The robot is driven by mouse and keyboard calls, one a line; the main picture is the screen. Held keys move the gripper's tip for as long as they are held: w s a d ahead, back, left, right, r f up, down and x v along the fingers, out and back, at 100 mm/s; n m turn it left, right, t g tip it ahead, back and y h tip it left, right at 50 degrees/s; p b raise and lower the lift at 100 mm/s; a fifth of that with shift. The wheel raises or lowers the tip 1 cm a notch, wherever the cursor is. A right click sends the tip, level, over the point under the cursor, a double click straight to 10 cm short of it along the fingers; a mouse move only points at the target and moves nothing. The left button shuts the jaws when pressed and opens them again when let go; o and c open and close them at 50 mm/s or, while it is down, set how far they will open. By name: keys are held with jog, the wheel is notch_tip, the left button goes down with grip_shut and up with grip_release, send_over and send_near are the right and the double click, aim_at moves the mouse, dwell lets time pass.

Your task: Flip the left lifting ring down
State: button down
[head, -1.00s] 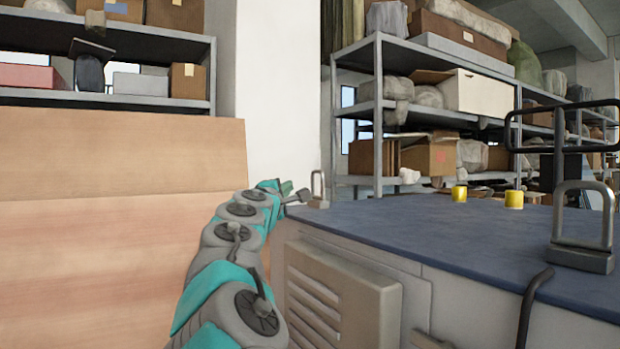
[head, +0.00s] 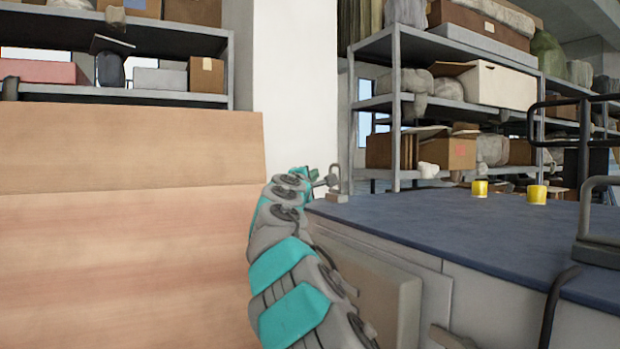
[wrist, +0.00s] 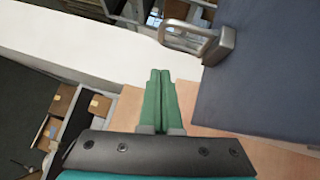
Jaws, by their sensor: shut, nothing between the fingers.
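The left lifting ring (head: 336,183) is a small grey loop on a block at the far left corner of the blue machine top (head: 440,222). It stands upright. In the wrist view the ring (wrist: 222,46) shows at the top, its loop pointing left from the block. My gripper (wrist: 159,72) has green fingers pressed together, empty, below and left of the loop with a visible gap. In the head view my gripper (head: 313,174) is small and partly hidden by my wrist, just left of the ring. A second, larger upright ring (head: 598,250) is at the right edge.
A dark hose (head: 552,305) hangs over the front edge. A wooden panel (head: 130,200) fills the left. Loaded shelves (head: 395,110) stand behind. The near top surface is clear.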

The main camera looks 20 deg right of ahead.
aim_at(332, 165)
jog(key=shift+x, duration=1.35)
jog(key=shift+w+d+r+p, duration=0.15)
jog(key=shift+d, duration=0.5)
jog(key=shift+w+d+r+p, duration=0.1)
jog(key=shift+w+d+r, duration=0.1)
jog(key=shift+d, duration=0.45)
jog(key=shift+w+d+r+p, duration=0.15)
jog(key=shift+d, duration=0.45)
jog(key=shift+r, duration=0.1)
